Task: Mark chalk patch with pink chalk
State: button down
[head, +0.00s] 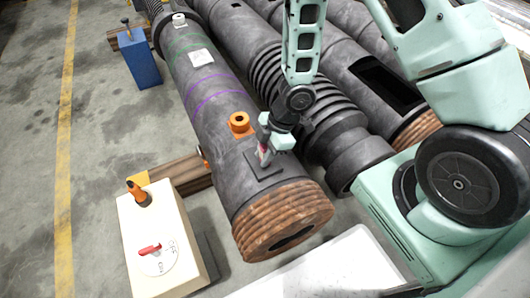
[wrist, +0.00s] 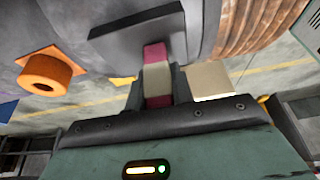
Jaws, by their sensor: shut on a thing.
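My gripper (head: 266,152) is over the near end of the grey barrel and is shut on the pink chalk (head: 262,152). In the wrist view the chalk (wrist: 157,74) is a stick with pink ends and a pale middle band, between the fingers of my gripper (wrist: 157,88). Its far pink end reaches the dark square chalk patch (wrist: 115,32); I cannot tell whether it touches. In the head view the patch (head: 265,167) is a dark plate on the barrel (head: 213,105), just below the chalk. No mark shows on it.
An orange ring fitting (head: 239,122) sits on the barrel close to my gripper. A cream box (head: 160,240) with a red switch stands at the lower left. A blue box (head: 141,62) stands farther back. More dark barrels (head: 353,150) lie to the right.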

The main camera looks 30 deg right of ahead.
jog(key=shift+w+f+p, duration=0.1)
jog(key=shift+w+p, duration=1)
jog(key=shift+p, duration=0.25)
jog(key=shift+w+p, duration=0.95)
jog(key=shift+p, duration=0.7)
jog(key=shift+r, duration=0.2)
notch_tip(320, 180, up, 8)
jog(key=p, duration=0.8)
jog(key=shift+f, duration=0.1)
